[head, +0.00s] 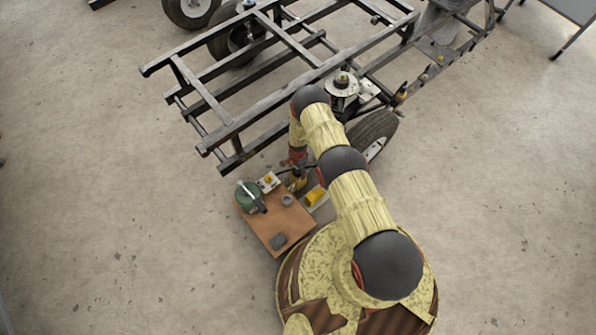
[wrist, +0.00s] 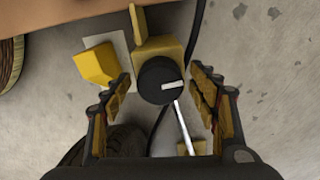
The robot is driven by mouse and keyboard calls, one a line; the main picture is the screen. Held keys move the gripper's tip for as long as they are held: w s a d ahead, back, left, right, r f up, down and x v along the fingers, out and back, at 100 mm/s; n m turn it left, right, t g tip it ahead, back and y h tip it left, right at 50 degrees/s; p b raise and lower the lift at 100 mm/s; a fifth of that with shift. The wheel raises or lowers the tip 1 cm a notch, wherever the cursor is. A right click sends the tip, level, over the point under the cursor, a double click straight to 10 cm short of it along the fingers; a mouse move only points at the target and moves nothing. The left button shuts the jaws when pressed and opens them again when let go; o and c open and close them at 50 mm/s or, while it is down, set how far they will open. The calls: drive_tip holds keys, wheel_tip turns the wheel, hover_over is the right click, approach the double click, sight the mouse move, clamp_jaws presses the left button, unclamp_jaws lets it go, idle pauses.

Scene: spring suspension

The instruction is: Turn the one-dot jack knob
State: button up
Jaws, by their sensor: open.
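In the wrist view my gripper (wrist: 161,90) is open, with one finger on each side of a round black knob (wrist: 153,92). The knob has a white bar mark and sits on a yellow body (wrist: 158,48). Gaps show between the knob and both fingers. I cannot make out any dots, so I cannot tell whether this is the one-dot jack knob. A pale rod (wrist: 185,126) runs from beside the knob toward the lower right. In the head view my arm reaches down beside the small brown table, and a yellow unit (head: 297,180) shows partly there.
The brown table (head: 270,229) holds a green round device (head: 248,195), a white box with a yellow knob (head: 268,182) and small grey parts. A yellow block (wrist: 96,66) lies left of the knob. A metal frame (head: 212,92) and a tyre (head: 372,134) stand close behind. Open floor lies left.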

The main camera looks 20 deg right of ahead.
drive_tip(key=shift+c, duration=1.3)
drive_tip(key=c, duration=0.9)
